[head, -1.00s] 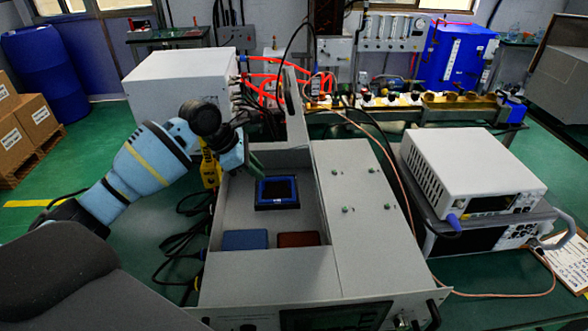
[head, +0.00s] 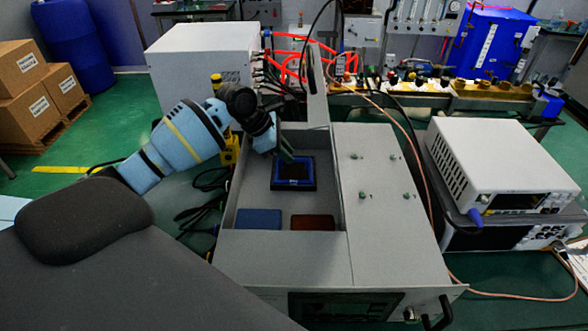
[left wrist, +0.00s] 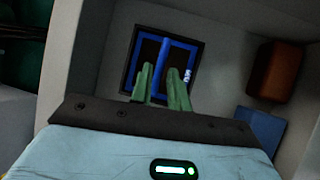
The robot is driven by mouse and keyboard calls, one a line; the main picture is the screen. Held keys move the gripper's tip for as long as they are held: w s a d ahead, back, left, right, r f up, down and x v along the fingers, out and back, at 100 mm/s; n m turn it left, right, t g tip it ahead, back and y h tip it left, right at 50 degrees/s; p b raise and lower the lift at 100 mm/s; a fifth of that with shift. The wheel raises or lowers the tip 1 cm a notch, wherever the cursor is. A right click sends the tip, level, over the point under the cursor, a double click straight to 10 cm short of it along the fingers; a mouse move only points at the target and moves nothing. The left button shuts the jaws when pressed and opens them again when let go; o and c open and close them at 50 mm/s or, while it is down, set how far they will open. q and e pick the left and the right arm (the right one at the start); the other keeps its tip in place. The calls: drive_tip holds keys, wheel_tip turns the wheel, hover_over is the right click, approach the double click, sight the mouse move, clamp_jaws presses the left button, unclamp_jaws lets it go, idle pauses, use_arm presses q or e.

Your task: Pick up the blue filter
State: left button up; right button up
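The blue filter (head: 293,182) is a square blue frame around a dark centre, seated in a black surround on the floor of the grey open box (head: 285,218). In the left wrist view the filter (left wrist: 189,54) shows a blue bar across its middle. My left gripper (head: 287,154) is at the filter's far edge in the head view. Its two green fingers (left wrist: 161,80) are apart, pointing at the filter, with the blue bar between their lines. Whether they touch it cannot be told. My right gripper is not in view.
A flat blue block (head: 258,219) and a red-brown block (head: 312,222) lie near the box's front wall. The box walls (head: 338,185) stand around the filter. A white instrument (head: 500,165) stands at the right, and cables (head: 205,205) hang at the left.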

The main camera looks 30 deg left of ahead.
sight(294, 165)
use_arm(q)
drive_tip(key=x, duration=0.4)
drive_tip(key=shift+d+f, duration=0.1)
clamp_jaws()
